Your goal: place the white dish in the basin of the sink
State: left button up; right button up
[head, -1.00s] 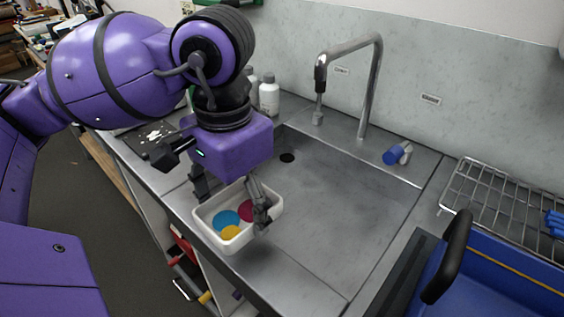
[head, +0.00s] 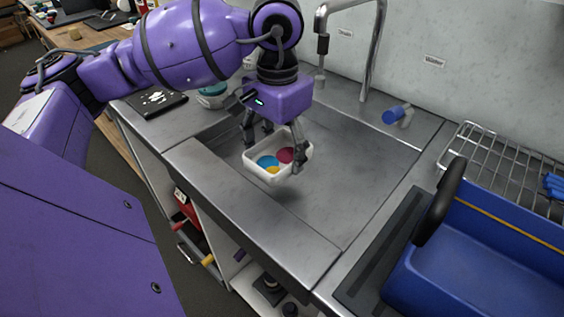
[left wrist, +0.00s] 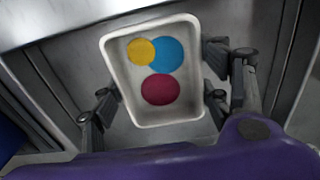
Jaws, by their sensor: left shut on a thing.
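The white dish (head: 251,167) is a small rectangular tray with blue, yellow and dark red discs in it. My left gripper (head: 273,151) is shut on the dish, with fingers at two opposite sides. The dish is over the sink basin (head: 345,190), near its front left part; a shadow lies beside it on the basin floor, and it seems held above it. In the left wrist view the dish (left wrist: 113,75) lies between the fingers of my left gripper (left wrist: 160,100), fairly level. My right gripper is not in view.
A tall faucet (head: 370,45) stands behind the basin. A wire rack (head: 500,165) and a blue crate (head: 500,235) with a black handle are at right. A black scale-like plate (head: 158,103) is at left.

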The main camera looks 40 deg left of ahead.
aim_at(280, 151)
pick_arm(q)
jog(key=w+f, duration=0.1)
jog(key=a+f, duration=0.1)
jog(key=w+f, duration=0.1)
jog(key=shift+w+a+f, duration=0.25)
jog(key=shift+w+f, duration=0.05)
jog(key=shift+f, duration=0.05)
jog(key=shift+a+f, duration=0.1)
jog(key=shift+f, duration=1.45)
jog(key=shift+f, duration=0.25)
jog(key=o, duration=1.2)
jog(key=shift+r, duration=0.1)
notch_tip(280, 151, up, 12)
jog(key=shift+r, duration=0.15)
